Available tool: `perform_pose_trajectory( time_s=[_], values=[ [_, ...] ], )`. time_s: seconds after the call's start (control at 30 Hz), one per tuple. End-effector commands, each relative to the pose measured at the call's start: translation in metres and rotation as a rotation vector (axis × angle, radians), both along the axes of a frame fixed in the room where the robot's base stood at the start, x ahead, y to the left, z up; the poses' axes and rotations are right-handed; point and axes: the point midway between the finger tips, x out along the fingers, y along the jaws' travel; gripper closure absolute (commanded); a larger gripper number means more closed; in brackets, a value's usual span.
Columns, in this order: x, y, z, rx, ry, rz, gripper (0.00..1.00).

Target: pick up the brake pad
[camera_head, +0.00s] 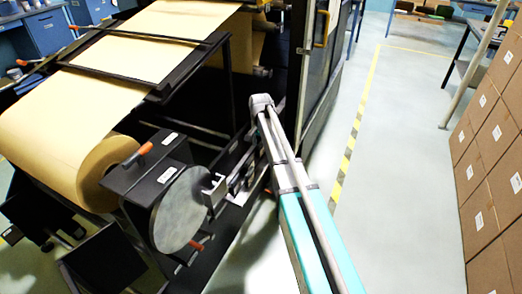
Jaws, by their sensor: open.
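I cannot make out a brake pad for certain. A grey round disc (181,210) faces me on the end of a black box at the lower left of the machine. A small silver bracket (215,190) sits close to the disc's right edge. Whether a pad is in or behind it, I cannot tell. My arm, teal and grey, rises from the bottom edge to a rounded grey joint right of the bracket and hides part of the machine. My gripper is not in the picture.
A big kraft paper roll (60,150) is mounted on the machine at left, its web running up and away. Orange-handled levers (138,154) stand near the disc. Stacked cardboard boxes (490,150) line the right side. The floor aisle (405,170) between, past a yellow-black line, is clear.

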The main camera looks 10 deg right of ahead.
Motion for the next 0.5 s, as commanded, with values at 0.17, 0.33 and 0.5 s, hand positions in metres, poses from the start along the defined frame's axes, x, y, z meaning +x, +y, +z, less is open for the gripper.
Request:
perform_pose_trajectory(
  time_s=[0.17,0.33,0.5],
  values=[
    [0.0000,0.0000,0.0000,0.000,0.000,0.000,0.46],
    [0.0000,0.0001,0.0000,0.000,0.000,0.000,0.66],
    [0.0000,0.0002,0.0000,0.000,0.000,0.000,0.98]
  ],
)
